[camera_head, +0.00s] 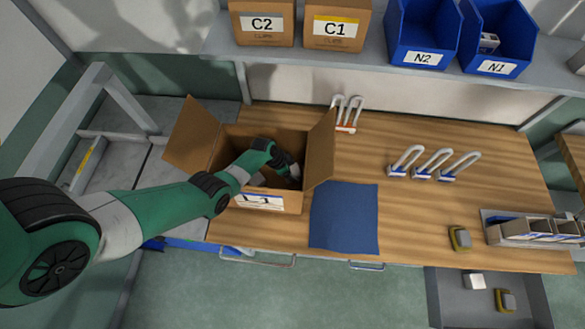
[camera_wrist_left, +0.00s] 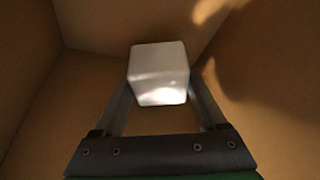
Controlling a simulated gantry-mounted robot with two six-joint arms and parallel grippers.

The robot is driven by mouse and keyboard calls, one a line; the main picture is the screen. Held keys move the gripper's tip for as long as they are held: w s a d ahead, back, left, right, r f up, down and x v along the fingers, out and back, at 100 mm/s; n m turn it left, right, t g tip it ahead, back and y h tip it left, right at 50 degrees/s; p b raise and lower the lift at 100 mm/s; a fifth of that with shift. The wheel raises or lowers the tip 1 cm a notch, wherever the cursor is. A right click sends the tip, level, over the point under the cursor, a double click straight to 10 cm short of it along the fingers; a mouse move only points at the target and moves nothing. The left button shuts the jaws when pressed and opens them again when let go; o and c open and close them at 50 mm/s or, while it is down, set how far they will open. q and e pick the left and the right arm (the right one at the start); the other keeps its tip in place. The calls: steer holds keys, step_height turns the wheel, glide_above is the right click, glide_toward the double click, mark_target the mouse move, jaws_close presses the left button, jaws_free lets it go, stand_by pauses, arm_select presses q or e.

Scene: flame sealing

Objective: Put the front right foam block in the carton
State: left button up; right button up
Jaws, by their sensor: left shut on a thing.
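The open carton (camera_head: 320,150) stands on the left part of the wooden bench, its flaps spread. My left arm reaches into it from the left, and my left gripper (camera_head: 292,170) is inside. In the left wrist view the gripper (camera_wrist_left: 158,92) is shut on a white foam block (camera_wrist_left: 159,70), with carton walls around it. The arm and carton walls hide most of the held block in the head view. A greyish patch inside the carton, left of the gripper, is too small to identify. My right gripper is not in view.
A blue mat (camera_head: 344,218) lies right of the carton. Padlock-like shackles (camera_head: 433,163) stand behind. An open drawer (camera_head: 448,303) at front right holds a white block (camera_head: 474,281) and a yellow-grey item (camera_head: 505,300). Blue bins (camera_head: 424,30) and boxes (camera_head: 336,25) line the shelf.

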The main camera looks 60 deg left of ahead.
arm_select(q)
step_height(320, 180, down, 4)
steer(key=b, duration=0.3)
steer(key=shift+f+b, duration=0.25)
steer(key=shift+b, duration=0.05)
steer(key=shift+r, duration=0.25)
steer(key=shift+f, duration=0.2)
steer(key=o, duration=1.4)
steer(key=shift+r, duration=0.15)
steer(key=p+v, duration=1.2)
steer(key=p, duration=0.1)
steer(key=shift+r, duration=0.1)
